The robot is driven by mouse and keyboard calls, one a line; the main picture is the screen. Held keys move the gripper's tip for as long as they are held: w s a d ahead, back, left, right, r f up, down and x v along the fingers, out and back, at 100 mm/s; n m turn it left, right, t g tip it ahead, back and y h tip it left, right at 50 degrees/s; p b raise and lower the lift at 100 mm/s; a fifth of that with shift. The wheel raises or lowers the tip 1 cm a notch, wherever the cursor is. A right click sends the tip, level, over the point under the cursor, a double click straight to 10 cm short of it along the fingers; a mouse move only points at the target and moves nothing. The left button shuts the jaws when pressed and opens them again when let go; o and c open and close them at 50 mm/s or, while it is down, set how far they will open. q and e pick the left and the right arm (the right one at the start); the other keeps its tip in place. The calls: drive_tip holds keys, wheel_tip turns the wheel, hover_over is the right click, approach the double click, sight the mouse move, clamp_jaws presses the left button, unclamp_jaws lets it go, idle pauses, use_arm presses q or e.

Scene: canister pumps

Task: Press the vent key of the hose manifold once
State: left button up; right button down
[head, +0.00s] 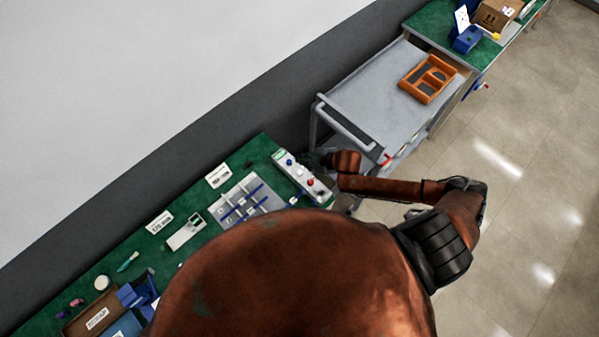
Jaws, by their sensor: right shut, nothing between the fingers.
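A white box with small coloured keys (299,175), likely the hose manifold, sits at the right end of the green bench. It has a green label at its far end, a blue key, a red key (311,182) and other small parts. Which is the vent key cannot be read. My right gripper (314,159) is dark and small, shut and empty, close to the right side of the box near its far half. I cannot tell whether it touches the box. My left gripper is not in view.
A grey panel with blue bars (240,200) lies left of the box. A grey cart (370,90) with an orange tray (428,79) stands beyond the bench. Small cards, bins and loose items lie along the bench.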

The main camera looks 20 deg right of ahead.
drive_tip(key=shift+f, duration=0.1)
drive_tip(key=b, duration=0.8)
hover_over(301, 173)
wheel_tip(301, 173, down, 8)
drive_tip(key=shift+r, duration=0.25)
drive_tip(key=shift+f, duration=0.5)
drive_tip(key=shift+f, duration=0.2)
drive_tip(key=shift+f, duration=0.3)
drive_tip(key=shift+f, duration=0.45)
idle(0.9)
idle(0.3)
drive_tip(key=shift+r+p, duration=0.75)
drive_tip(key=shift+r, duration=0.15)
